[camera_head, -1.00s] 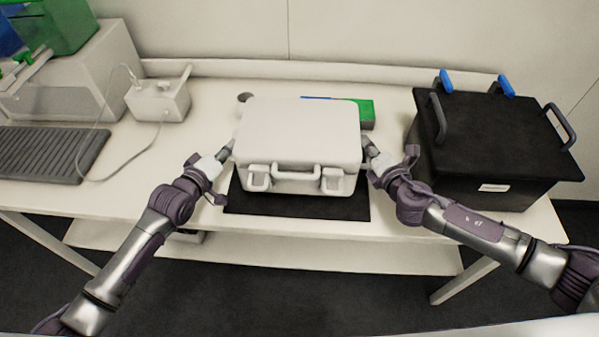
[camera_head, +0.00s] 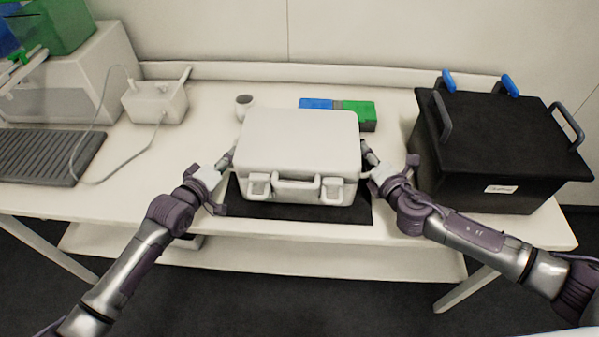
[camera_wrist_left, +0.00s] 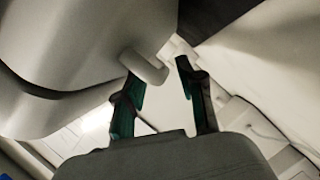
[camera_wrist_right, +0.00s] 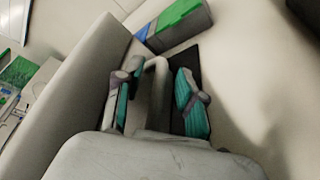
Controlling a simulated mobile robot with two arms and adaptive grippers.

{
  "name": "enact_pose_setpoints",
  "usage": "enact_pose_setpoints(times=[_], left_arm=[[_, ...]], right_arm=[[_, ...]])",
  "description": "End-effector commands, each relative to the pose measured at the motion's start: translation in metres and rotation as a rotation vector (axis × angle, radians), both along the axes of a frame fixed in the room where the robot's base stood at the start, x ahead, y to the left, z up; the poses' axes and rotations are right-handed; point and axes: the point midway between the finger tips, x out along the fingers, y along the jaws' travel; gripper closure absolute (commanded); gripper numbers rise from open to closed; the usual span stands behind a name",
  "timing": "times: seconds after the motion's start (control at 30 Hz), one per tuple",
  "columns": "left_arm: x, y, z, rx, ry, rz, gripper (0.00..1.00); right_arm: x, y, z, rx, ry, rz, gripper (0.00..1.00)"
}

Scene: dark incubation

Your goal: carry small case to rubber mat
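The small case (camera_head: 298,140) is pale, closed and lies flat, with its front handle and two latches facing me. It is over the black rubber mat (camera_head: 295,212) and appears to rest on it; the contact line is hard to see. A front strip of the mat shows. My left gripper (camera_head: 229,158) is at the case's left side, fingers (camera_wrist_left: 162,95) apart around a side handle (camera_wrist_left: 146,66). My right gripper (camera_head: 368,156) is at the right side, fingers (camera_wrist_right: 155,98) also apart, with the other side handle (camera_wrist_right: 157,68) between them.
A black box (camera_head: 500,140) with handles and blue clips stands close to my right arm. Behind the case are a cup (camera_head: 244,105) and a blue and green block (camera_head: 355,113). A white device (camera_head: 155,103) with a cable and a dark ribbed plate (camera_head: 45,157) are left.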

Motion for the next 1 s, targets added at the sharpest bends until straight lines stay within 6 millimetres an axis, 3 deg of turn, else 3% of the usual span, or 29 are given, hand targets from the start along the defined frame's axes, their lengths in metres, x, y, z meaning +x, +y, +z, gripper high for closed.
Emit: enact_pose_setpoints(times=[0.4, 0.67, 0.83, 1.0], left_arm=[[-0.052, 0.025, 0.011, 0.002, 0.002, 0.001, 0.61], [-0.068, 0.033, 0.016, 0.003, 0.001, 0.001, 0.61], [-0.069, 0.033, 0.017, 0.002, 0.0, 0.0, 0.61], [-0.068, 0.033, 0.017, 0.001, 0.0, 0.0, 0.61]], right_arm=[[0.0, 0.001, 0.0, 0.0, 0.0, 0.001, 0.61], [-0.003, 0.0, 0.0, 0.001, 0.001, 0.002, 0.61], [-0.023, -0.005, 0.004, 0.002, 0.003, 0.002, 0.61], [-0.063, -0.015, 0.004, 0.0, 0.006, 0.001, 0.61]])
